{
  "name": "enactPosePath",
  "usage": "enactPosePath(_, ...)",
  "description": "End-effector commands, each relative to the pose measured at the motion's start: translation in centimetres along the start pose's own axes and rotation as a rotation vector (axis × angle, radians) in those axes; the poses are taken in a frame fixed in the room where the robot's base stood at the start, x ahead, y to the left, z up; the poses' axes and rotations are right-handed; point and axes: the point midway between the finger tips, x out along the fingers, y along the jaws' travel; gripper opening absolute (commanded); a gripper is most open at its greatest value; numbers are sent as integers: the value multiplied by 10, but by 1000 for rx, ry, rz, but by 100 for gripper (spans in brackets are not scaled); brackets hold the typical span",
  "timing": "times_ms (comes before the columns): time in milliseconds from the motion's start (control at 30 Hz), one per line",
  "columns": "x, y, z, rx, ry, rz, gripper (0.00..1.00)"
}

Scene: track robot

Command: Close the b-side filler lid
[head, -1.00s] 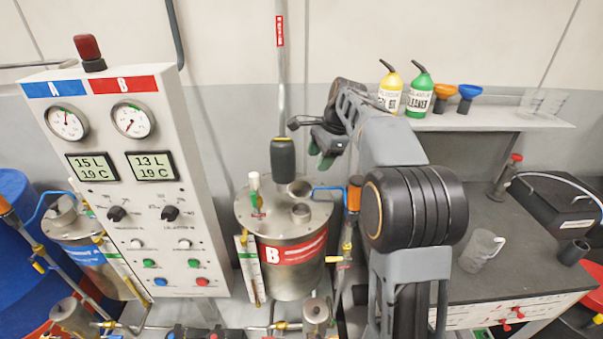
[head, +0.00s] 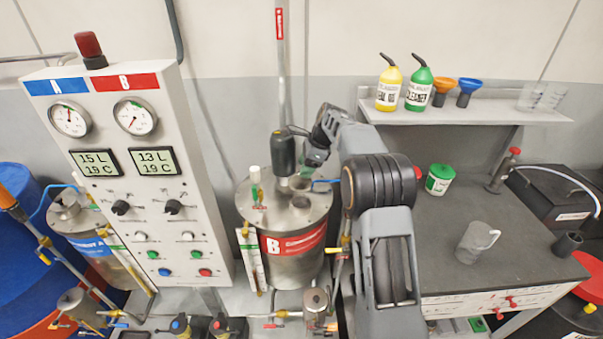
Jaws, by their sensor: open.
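The B-side tank (head: 290,262), a steel drum with a red "B" label, stands in the middle of the head view. On its top are a dark motor (head: 284,153) and a short round filler neck (head: 301,202). I cannot clearly make out the filler lid or its position. My gripper (head: 307,170) is open, just right of the motor and above the tank top near the neck. Its fingertips are small and partly hidden, so I cannot tell whether they touch anything.
A control panel (head: 125,190) with gauges stands left of the tank. A vertical pipe (head: 281,70) rises behind the motor. At right, a dark workbench (head: 450,250) holds a jug (head: 476,243) and a green can (head: 439,180); a shelf (head: 480,113) carries bottles and funnels.

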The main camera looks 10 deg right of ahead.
Motion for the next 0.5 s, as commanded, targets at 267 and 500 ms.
enactPosePath(267, 28, 0, 0, -1, -1, 1, 53)
enactPosePath(500, 34, 0, 0, -1, 0, 0, 53)
